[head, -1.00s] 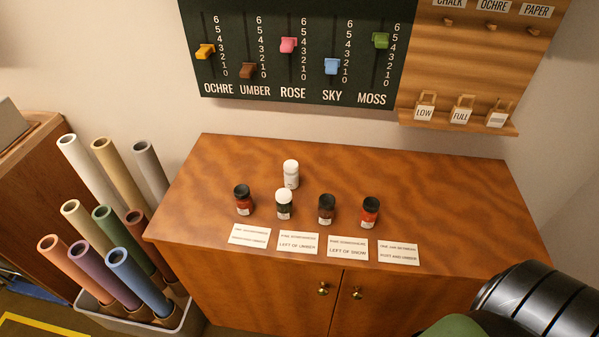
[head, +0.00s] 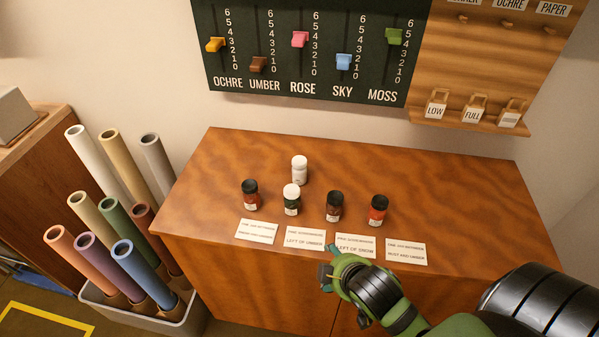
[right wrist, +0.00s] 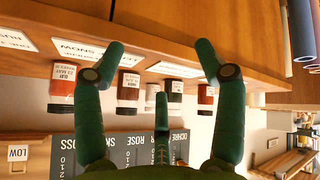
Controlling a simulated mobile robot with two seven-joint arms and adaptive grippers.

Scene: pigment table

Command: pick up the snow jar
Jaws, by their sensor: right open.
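The snow jar appears to be the all-white jar (head: 299,169) standing upright behind the front row in the head view; its label is too small to read. I cannot make it out clearly in the right wrist view. My right gripper (head: 338,285) is open and empty in front of the cabinet's front edge, near the cards and apart from every jar. In the right wrist view its spread fingers (right wrist: 160,50) point toward the jar row, which appears upside down. My left gripper is not in view.
In front of the white jar stand a dark-lidded red jar (head: 250,195), a white-lidded green jar (head: 291,199), a brown jar (head: 333,206) and an orange-red jar (head: 377,210). Printed cards (head: 305,239) lie before them. The cabinet top (head: 450,190) is clear at right.

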